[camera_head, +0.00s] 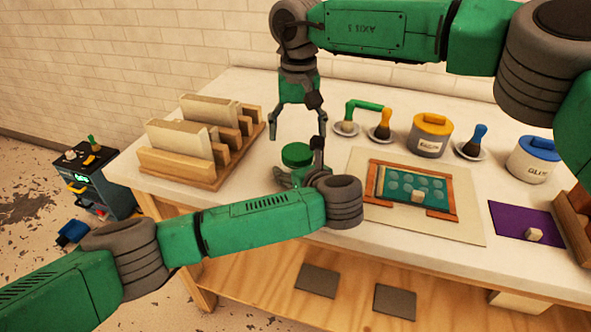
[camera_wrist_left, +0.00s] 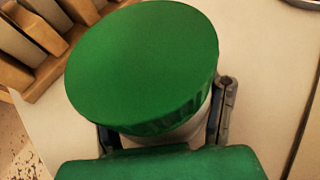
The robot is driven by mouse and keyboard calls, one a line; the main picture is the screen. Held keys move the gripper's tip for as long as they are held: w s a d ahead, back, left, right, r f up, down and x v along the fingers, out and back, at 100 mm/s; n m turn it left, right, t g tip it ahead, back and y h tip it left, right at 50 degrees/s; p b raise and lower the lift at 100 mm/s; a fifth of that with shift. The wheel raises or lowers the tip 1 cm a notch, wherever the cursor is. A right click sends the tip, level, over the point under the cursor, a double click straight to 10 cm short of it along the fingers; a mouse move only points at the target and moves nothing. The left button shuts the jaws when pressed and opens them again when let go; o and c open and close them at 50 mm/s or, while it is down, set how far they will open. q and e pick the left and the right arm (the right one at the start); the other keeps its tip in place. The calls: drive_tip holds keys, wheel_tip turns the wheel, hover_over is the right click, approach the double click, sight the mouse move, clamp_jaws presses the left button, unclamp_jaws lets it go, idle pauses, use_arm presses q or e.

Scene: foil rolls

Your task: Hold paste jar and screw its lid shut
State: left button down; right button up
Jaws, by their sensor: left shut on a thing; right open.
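The paste jar has a round green lid (camera_head: 297,154), seen on top of it in the head view. In the left wrist view the lid (camera_wrist_left: 145,62) fills much of the picture, and a strip of the pale jar body (camera_wrist_left: 165,138) shows under its rim. My left gripper (camera_head: 299,172) is shut on the jar, with a finger on each side below the lid. My right gripper (camera_head: 300,131) points down above the lid, open and empty, its fingers spread wide. Most of the jar body is hidden. I cannot tell how tightly the lid sits.
A wooden rack with upright boards (camera_head: 190,170) stands to the left. A mat with a framed teal panel (camera_head: 420,187) lies to the right. Brushes on small dishes, a yellow-lidded pot (camera_head: 430,137) and a blue-lidded pot (camera_head: 533,160) stand behind and right of it.

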sight(298, 151)
wheel_tip(298, 151, down, 5)
drive_tip(key=shift+r, duration=0.1)
idle(0.3)
drive_tip(key=c, duration=1.2)
drive_tip(key=shift+m, duration=1.7)
drive_tip(key=shift+c, duration=0.3)
drive_tip(key=o, duration=1.3)
